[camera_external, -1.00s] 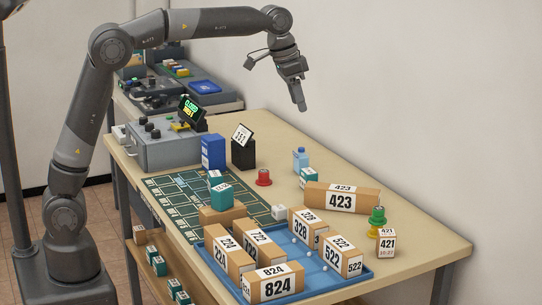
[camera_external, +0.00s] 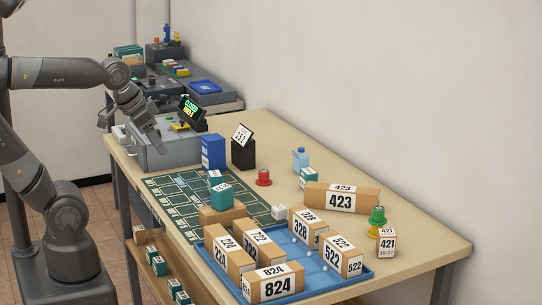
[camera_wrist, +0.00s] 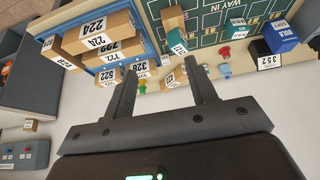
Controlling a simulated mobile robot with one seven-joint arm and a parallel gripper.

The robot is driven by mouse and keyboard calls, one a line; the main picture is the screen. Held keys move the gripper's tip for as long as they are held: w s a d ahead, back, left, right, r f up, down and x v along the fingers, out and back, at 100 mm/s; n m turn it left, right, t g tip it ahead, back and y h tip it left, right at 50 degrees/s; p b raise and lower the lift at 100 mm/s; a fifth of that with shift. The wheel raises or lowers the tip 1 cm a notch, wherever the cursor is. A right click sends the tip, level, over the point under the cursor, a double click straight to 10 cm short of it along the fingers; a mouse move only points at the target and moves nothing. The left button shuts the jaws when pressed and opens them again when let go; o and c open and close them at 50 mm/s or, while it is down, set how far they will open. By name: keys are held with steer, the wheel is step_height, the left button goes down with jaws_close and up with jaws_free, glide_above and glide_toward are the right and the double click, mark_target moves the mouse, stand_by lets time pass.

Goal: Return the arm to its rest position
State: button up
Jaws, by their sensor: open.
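My gripper (camera_external: 156,140) hangs in front of the grey console at the left end of the table in the external view. In the wrist view my gripper (camera_wrist: 160,78) shows two dark fingers spread apart, with nothing held between them. My arm is folded back to the left, with the forearm roughly level and the wrist tilted down to the right. The exact gap between the fingertips and the console cannot be told.
The grey console (camera_external: 170,152) carries a lit display (camera_external: 192,107). A blue box (camera_external: 213,151) and a black holder (camera_external: 243,154) stand to its right. A blue tray (camera_external: 318,275) with numbered boxes lies at the table's front. The table's back right (camera_external: 420,225) is mostly bare.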

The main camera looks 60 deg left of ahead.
steer(key=shift+s+a+f, duration=0.1)
steer(key=shift+s+f, duration=0.8)
steer(key=shift+s, duration=0.05)
